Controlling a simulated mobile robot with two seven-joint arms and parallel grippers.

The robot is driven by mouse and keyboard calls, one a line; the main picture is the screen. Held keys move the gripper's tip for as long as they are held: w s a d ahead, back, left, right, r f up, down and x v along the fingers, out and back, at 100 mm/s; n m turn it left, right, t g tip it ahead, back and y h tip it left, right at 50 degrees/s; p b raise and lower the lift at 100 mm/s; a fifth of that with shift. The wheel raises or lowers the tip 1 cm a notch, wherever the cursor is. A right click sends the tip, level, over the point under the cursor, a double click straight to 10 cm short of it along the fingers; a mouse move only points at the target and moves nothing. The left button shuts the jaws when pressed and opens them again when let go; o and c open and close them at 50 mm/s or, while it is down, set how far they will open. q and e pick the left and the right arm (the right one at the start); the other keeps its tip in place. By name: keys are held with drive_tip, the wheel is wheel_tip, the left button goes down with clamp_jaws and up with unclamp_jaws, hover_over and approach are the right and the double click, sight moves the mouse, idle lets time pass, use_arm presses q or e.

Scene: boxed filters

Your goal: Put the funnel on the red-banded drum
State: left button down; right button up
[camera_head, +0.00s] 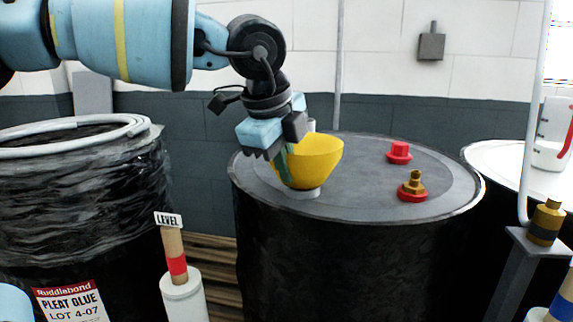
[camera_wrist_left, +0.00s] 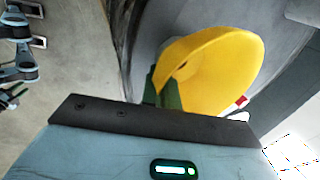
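The yellow funnel (camera_head: 316,160) is upright over the grey lid of the black middle drum (camera_head: 350,270); it also shows in the left wrist view (camera_wrist_left: 222,72). A pale ring shows at its foot; I cannot tell whether it rests there or hangs just above. No red band shows on the visible side of this drum. My left gripper (camera_head: 284,165) is at the funnel's left rim, its green fingers close together with the yellow wall between them, also in the left wrist view (camera_wrist_left: 164,88). My right gripper is not in view.
Two red caps (camera_head: 399,152) (camera_head: 412,190) sit on the lid's right, the nearer under a brass fitting. A wrapped drum (camera_head: 80,190) stands left, near a red-banded LEVEL stick (camera_head: 175,255). A white-topped drum (camera_head: 500,160) with a jug (camera_head: 550,135) stands right, behind a grey post (camera_head: 515,270).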

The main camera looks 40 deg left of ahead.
use_arm(q)
drive_tip(key=c, duration=2.1)
unclamp_jaws()
drive_tip(key=o, duration=1.1)
drive_tip(key=shift+c, duration=0.2)
drive_tip(key=shift+r, duration=0.15)
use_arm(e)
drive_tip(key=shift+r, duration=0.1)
use_arm(q)
drive_tip(key=shift+r+p, duration=2.2)
drive_tip(key=shift+r, duration=1.65)
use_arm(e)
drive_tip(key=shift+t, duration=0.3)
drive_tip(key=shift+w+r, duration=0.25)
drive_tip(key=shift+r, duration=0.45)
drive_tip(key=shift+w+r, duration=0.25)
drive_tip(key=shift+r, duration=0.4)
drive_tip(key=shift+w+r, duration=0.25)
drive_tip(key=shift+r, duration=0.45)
